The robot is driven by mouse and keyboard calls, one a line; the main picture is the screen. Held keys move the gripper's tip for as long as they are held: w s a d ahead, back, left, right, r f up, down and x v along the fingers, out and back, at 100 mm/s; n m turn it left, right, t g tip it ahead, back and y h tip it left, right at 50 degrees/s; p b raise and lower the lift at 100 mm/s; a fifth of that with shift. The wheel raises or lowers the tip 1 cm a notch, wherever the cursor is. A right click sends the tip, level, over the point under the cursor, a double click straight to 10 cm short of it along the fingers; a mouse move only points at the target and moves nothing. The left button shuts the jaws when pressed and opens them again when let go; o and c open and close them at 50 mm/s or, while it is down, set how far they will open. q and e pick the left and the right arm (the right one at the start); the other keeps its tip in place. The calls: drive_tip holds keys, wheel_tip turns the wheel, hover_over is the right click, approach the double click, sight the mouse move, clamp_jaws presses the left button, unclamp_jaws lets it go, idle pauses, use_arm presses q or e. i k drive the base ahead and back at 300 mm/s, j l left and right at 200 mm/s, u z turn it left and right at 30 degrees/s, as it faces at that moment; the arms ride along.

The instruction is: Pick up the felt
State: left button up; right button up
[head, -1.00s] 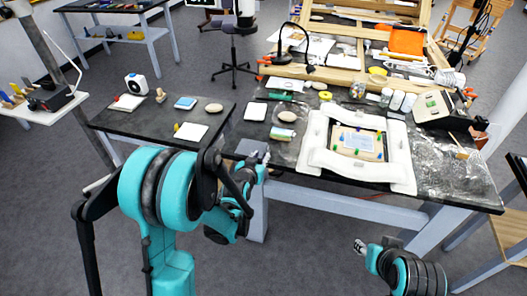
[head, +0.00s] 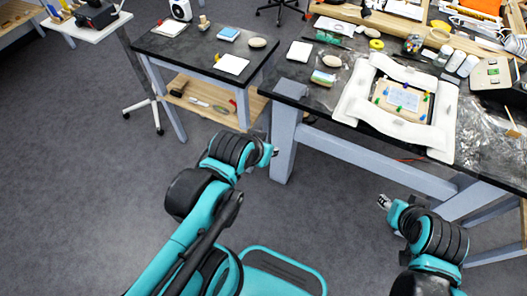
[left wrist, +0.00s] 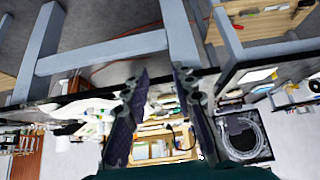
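I cannot tell for sure which item is the felt. A flat grey square (head: 291,88) lies at the front left corner of the large workbench and may be it. White flat pieces lie on the side table (head: 231,64) and on the workbench (head: 299,51). My left gripper (head: 272,151) is in front of and below the grey square, apart from both tables. In the left wrist view its two fingers (left wrist: 162,108) are spread with nothing between them. My right gripper (head: 384,202) hangs in front of the workbench, touching nothing; its fingers are too small to judge.
The dark workbench (head: 318,104) bears a white padded frame (head: 357,98) around a small board. A small box (head: 323,78) and an oval stone-like piece (head: 331,61) stand near the grey square. The side table's lower shelf (head: 196,101) holds tools. The floor in front is clear.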

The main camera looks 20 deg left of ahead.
sight(292, 90)
drive_tip(key=i+l+u, duration=0.3)
drive_tip(key=i, duration=0.3)
drive_tip(key=i+l+u, duration=0.3)
drive_tip(key=i+l, duration=0.15)
drive_tip(key=i, duration=0.1)
